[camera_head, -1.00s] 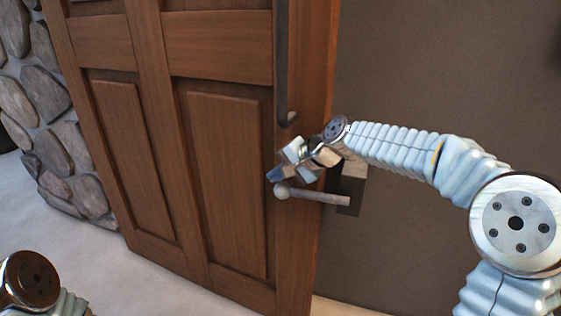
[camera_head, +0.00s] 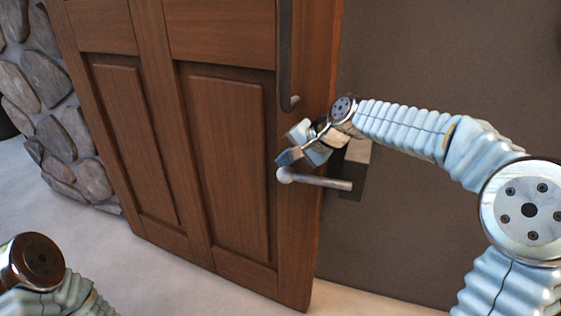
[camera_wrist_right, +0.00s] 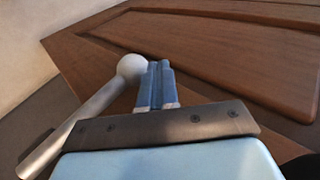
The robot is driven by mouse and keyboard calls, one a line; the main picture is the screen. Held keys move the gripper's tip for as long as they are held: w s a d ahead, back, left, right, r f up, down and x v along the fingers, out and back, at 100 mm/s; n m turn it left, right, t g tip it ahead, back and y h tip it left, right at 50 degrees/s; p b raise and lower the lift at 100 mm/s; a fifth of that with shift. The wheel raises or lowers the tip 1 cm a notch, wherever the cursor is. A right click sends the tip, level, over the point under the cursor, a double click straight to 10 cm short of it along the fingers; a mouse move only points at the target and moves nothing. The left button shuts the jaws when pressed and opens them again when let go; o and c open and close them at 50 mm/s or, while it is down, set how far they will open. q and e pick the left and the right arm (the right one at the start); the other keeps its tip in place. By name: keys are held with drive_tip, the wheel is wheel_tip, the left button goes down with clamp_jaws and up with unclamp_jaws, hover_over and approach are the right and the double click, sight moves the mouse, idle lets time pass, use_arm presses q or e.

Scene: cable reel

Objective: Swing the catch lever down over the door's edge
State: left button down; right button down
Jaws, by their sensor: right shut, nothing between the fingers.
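The catch lever (camera_head: 325,182) is a pale grey rod with a round knob at its left end. It lies nearly level across the edge of the brown panelled door (camera_head: 228,160), its right end by a dark mount on the wall. In the right wrist view the lever (camera_wrist_right: 82,128) runs from lower left up to its pale knob. My right gripper (camera_head: 284,160) is shut and empty just above the knob; its fingers also show beside the knob in the right wrist view (camera_wrist_right: 158,72). I cannot tell whether they touch. My left gripper is out of view.
A long dark door handle (camera_head: 286,60) hangs on the door above my right gripper. The brown wall (camera_head: 420,220) is to the right, a stone wall (camera_head: 45,80) to the left. Pale floor (camera_head: 100,235) lies open in front.

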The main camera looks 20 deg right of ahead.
drive_tip(key=v, duration=1.1)
drive_tip(key=shift+r, duration=0.1)
